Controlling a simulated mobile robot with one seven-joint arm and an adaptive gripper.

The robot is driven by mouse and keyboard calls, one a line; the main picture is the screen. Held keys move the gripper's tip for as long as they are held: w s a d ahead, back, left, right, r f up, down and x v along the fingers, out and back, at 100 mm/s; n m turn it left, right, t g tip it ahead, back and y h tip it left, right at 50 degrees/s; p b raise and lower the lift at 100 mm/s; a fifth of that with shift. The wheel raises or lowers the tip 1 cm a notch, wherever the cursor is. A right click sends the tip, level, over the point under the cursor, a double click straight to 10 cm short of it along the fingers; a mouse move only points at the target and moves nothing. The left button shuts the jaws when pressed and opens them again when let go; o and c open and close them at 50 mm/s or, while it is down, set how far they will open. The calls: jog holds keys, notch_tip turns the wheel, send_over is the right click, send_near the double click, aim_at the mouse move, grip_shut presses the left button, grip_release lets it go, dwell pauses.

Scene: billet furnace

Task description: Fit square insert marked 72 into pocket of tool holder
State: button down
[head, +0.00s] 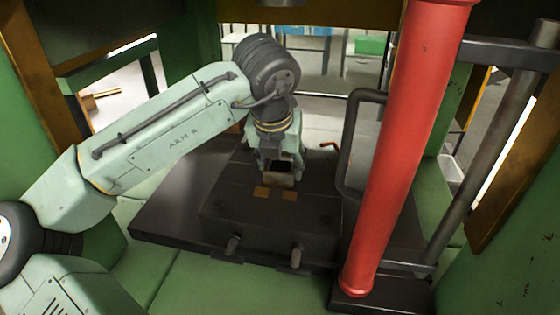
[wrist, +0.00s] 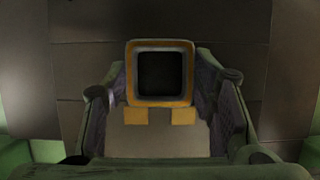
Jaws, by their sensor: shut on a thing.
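My gripper (head: 279,172) points down over the dark plate of the press (head: 225,215), its fingers shut on a small square block, which I take to be the insert (head: 278,180). In the wrist view the insert (wrist: 160,75) is a square with a dark middle, a grey rim and an ochre border, between the two finger pads. I cannot read a 72 on it. The holder's pocket cannot be made out; the gripper and the block cover that spot. I cannot tell whether the block touches the plate or hangs just above it.
Two ochre patches (head: 275,193) mark the plate just in front of the gripper. A thick red column (head: 405,150) and a bent dark bar (head: 349,145) stand close on the right. Green walls enclose both sides.

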jog(key=shift+f+p, duration=0.3)
jog(key=shift+f, duration=0.2)
dwell(1.0)
jog(key=c, duration=1)
grip_release()
jog(key=o, duration=0.4)
jog(key=shift+f, duration=0.1)
